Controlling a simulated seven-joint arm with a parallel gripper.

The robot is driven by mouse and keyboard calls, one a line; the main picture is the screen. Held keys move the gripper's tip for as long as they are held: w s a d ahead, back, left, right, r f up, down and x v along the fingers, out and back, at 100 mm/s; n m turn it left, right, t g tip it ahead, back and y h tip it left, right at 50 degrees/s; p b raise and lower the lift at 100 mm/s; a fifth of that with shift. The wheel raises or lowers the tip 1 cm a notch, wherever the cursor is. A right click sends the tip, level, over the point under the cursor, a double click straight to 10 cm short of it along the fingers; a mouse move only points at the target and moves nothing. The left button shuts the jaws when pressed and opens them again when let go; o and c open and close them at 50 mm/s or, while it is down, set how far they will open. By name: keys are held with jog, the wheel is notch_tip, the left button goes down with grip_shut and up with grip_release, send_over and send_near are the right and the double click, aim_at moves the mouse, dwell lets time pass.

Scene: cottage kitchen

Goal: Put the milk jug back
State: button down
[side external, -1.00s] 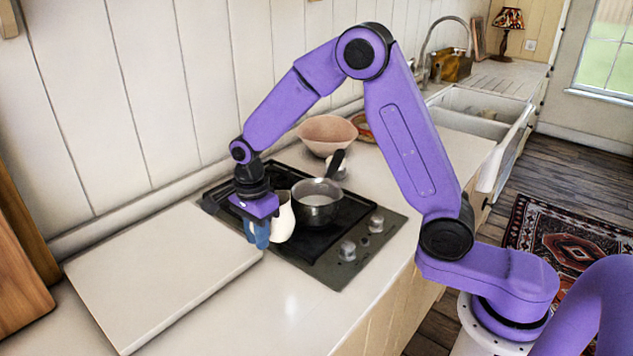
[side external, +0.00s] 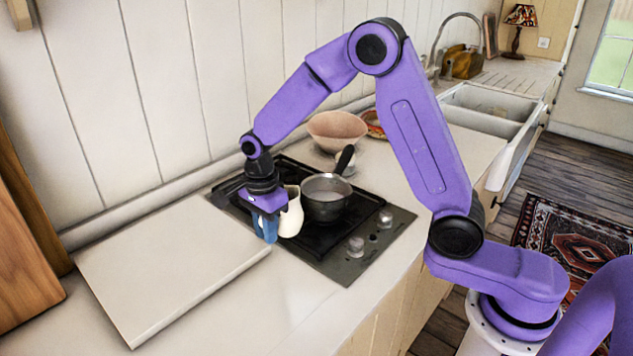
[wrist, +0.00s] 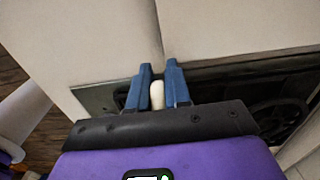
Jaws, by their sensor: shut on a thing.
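The milk jug (side external: 291,214) is cream-white and looks upright at the left front part of the black hob, beside the saucepan. My gripper (side external: 267,228) has blue fingers pointing down at the jug's left side, near the edge of the white board. In the wrist view, a pale rounded piece of the jug (wrist: 157,95) sits between the two blue fingers (wrist: 158,85), which are shut on it. My gripper hides part of the jug. I cannot tell whether the jug's base touches the hob.
A metal saucepan (side external: 326,204) with a dark handle stands on the hob (side external: 345,262), close right of the jug. A thick white board (side external: 170,262) lies left of the hob. A pink bowl (side external: 337,130) stands behind. The counter in front of the board is clear.

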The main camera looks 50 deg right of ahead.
jog(key=s+a+r, duration=0.3)
jog(key=a+r, duration=0.3)
jog(key=r, duration=0.6)
jog(key=w+a+f, duration=0.1)
jog(key=w+f, duration=0.2)
jog(key=w, duration=0.1)
jog(key=w+a+f, duration=0.2)
jog(key=w, duration=0.1)
jog(key=w+a+f, duration=0.1)
jog(key=w+f, duration=0.2)
jog(key=w, duration=0.1)
jog(key=shift+w+a+f, duration=0.3)
jog(key=shift+a+f, duration=0.05)
jog(key=shift+a, duration=0.05)
jog(key=shift+w+a+f, duration=0.25)
jog(key=shift+w+f, duration=0.3)
jog(key=shift+f, duration=1.75)
jog(key=shift+f, duration=0.15)
jog(key=c, duration=1.1)
grip_release()
